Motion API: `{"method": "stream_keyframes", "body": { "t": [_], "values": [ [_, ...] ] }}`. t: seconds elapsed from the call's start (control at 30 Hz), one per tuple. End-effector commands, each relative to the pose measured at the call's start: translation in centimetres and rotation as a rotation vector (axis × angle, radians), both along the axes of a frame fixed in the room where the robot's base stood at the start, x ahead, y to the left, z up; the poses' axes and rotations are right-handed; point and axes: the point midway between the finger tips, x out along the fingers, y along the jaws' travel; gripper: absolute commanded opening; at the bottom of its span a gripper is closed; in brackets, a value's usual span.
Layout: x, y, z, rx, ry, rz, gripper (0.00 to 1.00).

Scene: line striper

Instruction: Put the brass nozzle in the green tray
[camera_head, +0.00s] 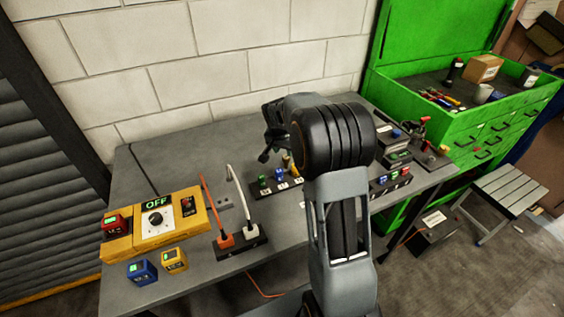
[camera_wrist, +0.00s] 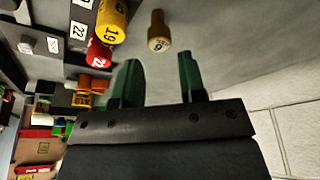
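The brass nozzle (camera_wrist: 158,32), a small tan-brown piece with a dark number on its wider end, shows in the wrist view just beyond my fingertips, against a grey surface. My gripper (camera_wrist: 160,62) is open, with its two green-grey fingers apart and empty. The nozzle lies about in line with the gap between them, not touched. In the head view my gripper (camera_head: 272,140) hangs over the back of the bench, partly hidden by my arm. No green tray can be told for sure; a small dark holder with a green marking (camera_head: 398,156) stands right of my arm.
A yellow piece (camera_wrist: 112,20) and a red piece (camera_wrist: 99,53) stand on a numbered rack close left of the nozzle. A yellow control box (camera_head: 156,221) reading OFF sits at the bench's left. A large green tool chest (camera_head: 480,122) stands at the right. The white block wall is behind.

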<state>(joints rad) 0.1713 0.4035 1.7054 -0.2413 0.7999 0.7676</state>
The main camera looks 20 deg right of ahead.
Motion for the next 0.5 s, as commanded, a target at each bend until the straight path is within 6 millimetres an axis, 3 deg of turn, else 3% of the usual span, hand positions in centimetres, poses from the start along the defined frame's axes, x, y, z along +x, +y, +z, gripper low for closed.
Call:
{"method": "stream_keyframes", "body": {
  "t": [0.13, 0.5],
  "values": [
    [0.4, -0.4, -2.0, 0.000, 0.003, 0.001, 0.38],
    [1.0, -1.2, -4.4, 0.001, 0.004, -0.001, 0.38]
  ]
}}
